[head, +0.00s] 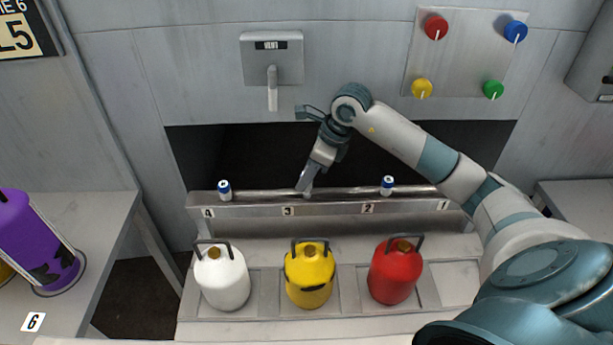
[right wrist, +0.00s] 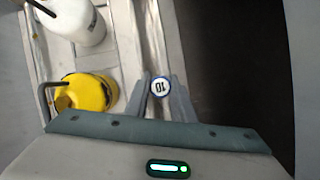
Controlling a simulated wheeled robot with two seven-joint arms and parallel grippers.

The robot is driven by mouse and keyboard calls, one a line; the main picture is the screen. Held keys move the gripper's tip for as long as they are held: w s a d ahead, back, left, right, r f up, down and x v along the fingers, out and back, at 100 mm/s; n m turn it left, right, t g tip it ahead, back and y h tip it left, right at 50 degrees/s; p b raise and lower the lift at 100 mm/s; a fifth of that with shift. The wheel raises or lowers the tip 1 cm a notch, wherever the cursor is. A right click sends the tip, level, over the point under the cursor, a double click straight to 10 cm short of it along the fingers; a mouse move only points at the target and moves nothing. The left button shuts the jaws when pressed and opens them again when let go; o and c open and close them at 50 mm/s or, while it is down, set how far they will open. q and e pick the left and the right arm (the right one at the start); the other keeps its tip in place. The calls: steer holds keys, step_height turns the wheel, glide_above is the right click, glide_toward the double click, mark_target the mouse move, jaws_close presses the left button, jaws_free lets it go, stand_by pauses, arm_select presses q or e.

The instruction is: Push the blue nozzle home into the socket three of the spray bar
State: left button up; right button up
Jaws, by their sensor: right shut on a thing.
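The spray bar (head: 330,209) runs across the middle of the head view, with sockets labelled 4, 3, 2 and 1 from left to right. My right gripper (head: 304,186) is at the bar just above label 3, pointing down. In the right wrist view my right gripper (right wrist: 161,92) is shut on the blue nozzle (right wrist: 160,86), whose round white top with a blue rim and a dark marking shows between the fingers. In the head view this nozzle is mostly hidden by the fingers, and I cannot tell how deep it sits. My left gripper is not in view.
Blue-and-white nozzles stand at socket four (head: 224,190) and socket two (head: 387,185). White (head: 222,279), yellow (head: 309,277) and red (head: 395,274) bottles stand in front of the bar. A dark opening lies behind the bar.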

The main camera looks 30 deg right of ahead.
steer(key=shift+f+b, duration=1.3)
steer(key=shift+f, duration=0.1)
steer(key=o, duration=1.1)
steer(key=shift+r, duration=0.15)
steer(key=b+v, duration=0.2)
steer(key=v, duration=1.5)
steer(key=shift+r, duration=0.2)
